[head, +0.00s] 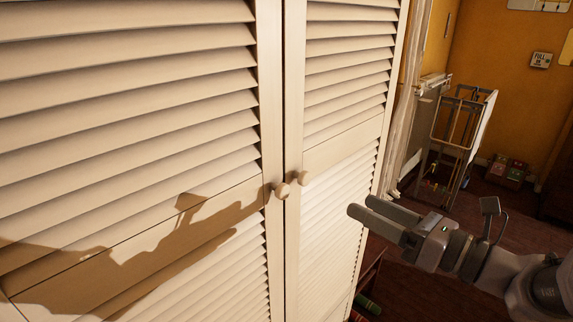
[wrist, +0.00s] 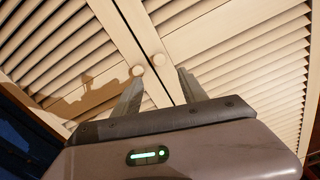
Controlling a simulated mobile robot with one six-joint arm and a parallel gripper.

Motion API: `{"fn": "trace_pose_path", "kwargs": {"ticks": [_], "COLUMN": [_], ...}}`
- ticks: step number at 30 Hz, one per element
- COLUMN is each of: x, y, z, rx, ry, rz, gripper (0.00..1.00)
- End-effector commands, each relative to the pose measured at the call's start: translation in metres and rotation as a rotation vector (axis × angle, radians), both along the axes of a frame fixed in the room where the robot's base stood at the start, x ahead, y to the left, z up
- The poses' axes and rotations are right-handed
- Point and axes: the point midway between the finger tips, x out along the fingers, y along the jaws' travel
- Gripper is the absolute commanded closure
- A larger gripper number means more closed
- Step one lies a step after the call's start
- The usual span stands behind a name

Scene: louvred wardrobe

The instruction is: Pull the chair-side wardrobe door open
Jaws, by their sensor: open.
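The white louvred wardrobe has a left door (head: 120,120) and a right door (head: 345,75), both shut with a thin dark gap between them. Each has a round knob at the meeting edge: the left knob (head: 282,190) and the right knob (head: 304,178). My gripper (head: 362,206) is open and empty, in front of the right door and right of both knobs. No contact shows. I cannot identify a chair.
A metal-framed stand (head: 462,130) is at the right by an orange wall (head: 500,60). A low shelf with books (head: 368,302) is below my arm. Dark red floor (head: 400,285) shows at the right.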

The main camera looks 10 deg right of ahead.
Motion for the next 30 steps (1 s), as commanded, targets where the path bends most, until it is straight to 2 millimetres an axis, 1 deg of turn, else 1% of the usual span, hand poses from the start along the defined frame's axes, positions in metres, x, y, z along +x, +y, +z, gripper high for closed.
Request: {"fn": "trace_pose_path", "kwargs": {"ticks": [1, 6, 9, 12, 15, 18, 25, 26, 30], "x": [0.012, 0.054, 0.075, 0.089, 0.098, 0.101, 0.102, 0.102, 0.102], "y": [0.012, 0.043, 0.058, 0.068, 0.073, 0.075, 0.076, 0.076, 0.076], "z": [-0.002, -0.002, -0.002, -0.001, -0.001, -0.001, 0.000, 0.000, 0.000], "rx": [0.000, -0.004, -0.002, -0.003, -0.002, -0.004, -0.004, -0.004, -0.004], "ry": [0.000, 0.001, 0.002, 0.001, 0.002, 0.002, 0.002, 0.002, 0.002], "rz": [0.009, 0.011, 0.009, 0.007, 0.005, 0.003, 0.002, 0.002, 0.003], "gripper": [0.50, 0.50, 0.50, 0.50, 0.50, 0.50, 0.50, 0.52, 0.80]}}
